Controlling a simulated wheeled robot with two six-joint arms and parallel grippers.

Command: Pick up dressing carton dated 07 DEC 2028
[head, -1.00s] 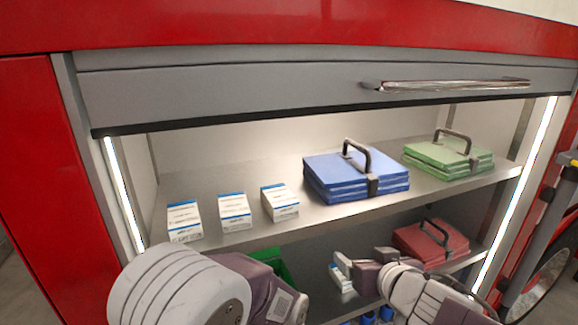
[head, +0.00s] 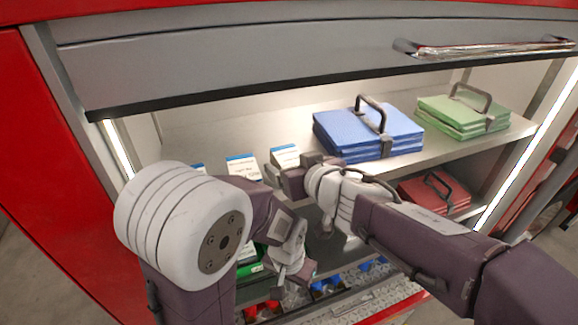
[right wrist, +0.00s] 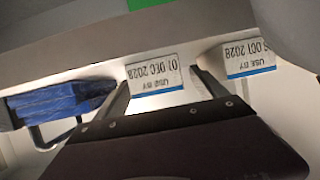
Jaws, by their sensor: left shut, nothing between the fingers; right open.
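Three white dressing cartons with blue bands stand in a row on the upper shelf: left (head: 198,169), middle (head: 243,167) and right (head: 285,156). My right gripper (head: 284,178) is open at the right carton. In the right wrist view its fingers flank that carton (right wrist: 155,76), whose upside-down label reads DEC 2028, the day looking like 01 or 07. The neighbouring carton (right wrist: 240,58) there reads OCT 2028, its day partly cut off. Contact cannot be told. My left gripper (head: 293,273) is shut and empty, low before the lower compartment. My arms partly hide the cartons.
A blue folded pack (head: 350,133) with a handle stands right of the cartons, and also shows in the wrist view (right wrist: 60,103). A green pack (head: 460,115) is beyond it. A red pack (head: 432,190) is below. The raised grey shutter (head: 250,65) hangs above the opening.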

